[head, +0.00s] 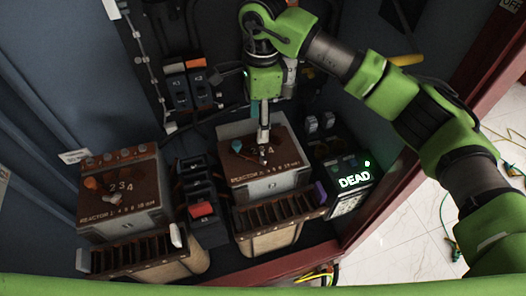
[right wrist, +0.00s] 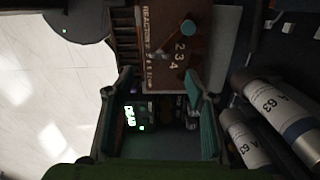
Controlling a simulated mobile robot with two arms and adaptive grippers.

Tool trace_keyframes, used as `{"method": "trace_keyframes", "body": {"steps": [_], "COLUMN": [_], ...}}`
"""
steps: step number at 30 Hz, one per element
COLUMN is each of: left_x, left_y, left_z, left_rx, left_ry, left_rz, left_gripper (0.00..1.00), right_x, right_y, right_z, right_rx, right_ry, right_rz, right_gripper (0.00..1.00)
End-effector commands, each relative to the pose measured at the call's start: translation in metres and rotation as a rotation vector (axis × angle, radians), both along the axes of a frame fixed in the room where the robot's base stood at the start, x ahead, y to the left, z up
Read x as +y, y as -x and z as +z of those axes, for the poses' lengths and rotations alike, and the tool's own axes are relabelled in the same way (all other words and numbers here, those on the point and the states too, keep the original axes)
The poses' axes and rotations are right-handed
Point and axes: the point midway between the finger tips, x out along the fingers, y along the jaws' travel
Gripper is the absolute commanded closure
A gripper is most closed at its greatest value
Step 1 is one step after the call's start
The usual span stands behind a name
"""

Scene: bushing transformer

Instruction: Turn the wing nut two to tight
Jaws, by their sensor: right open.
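The right reactor box (head: 268,180) has a brown top plate with the numbers 2, 3 and 4, clearest in the right wrist view (right wrist: 160,84). A teal knob (head: 237,146) sits on that plate, left of the numbers; it also shows in the right wrist view (right wrist: 188,27). I cannot tell for sure which small part is wing nut two. My right gripper (head: 264,150) points down over the plate. In the right wrist view its two fingers (right wrist: 150,84) are wide apart with nothing between them. My left gripper is not in view.
A similar left reactor box (head: 118,210) has an orange knob (head: 91,183). A meter reading DEAD (head: 354,181) stands right of the right box. A red-topped block (head: 201,209) lies between the boxes. Grey cylinders (right wrist: 280,118) show in the right wrist view.

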Motion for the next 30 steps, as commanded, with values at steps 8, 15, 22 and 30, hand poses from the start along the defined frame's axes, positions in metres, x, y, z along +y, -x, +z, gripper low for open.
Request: {"method": "trace_keyframes", "body": {"steps": [8,15,22,30], "left_x": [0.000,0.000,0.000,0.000], "left_y": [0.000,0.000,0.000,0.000], "left_z": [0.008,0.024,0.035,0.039], "left_rx": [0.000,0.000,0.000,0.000], "left_ry": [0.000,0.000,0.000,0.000], "left_rz": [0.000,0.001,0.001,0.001], "left_gripper": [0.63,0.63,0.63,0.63], "right_x": [-0.011,-0.010,-0.009,-0.010], "right_y": [-0.003,-0.002,-0.002,-0.003], "right_z": [-0.018,-0.068,-0.111,-0.134], "right_rx": [-0.005,-0.004,-0.006,-0.009], "right_ry": [0.044,0.041,0.040,0.039], "right_rz": [-0.003,-0.005,-0.003,-0.002], "right_gripper": [0.50,0.50,0.50,0.50]}}
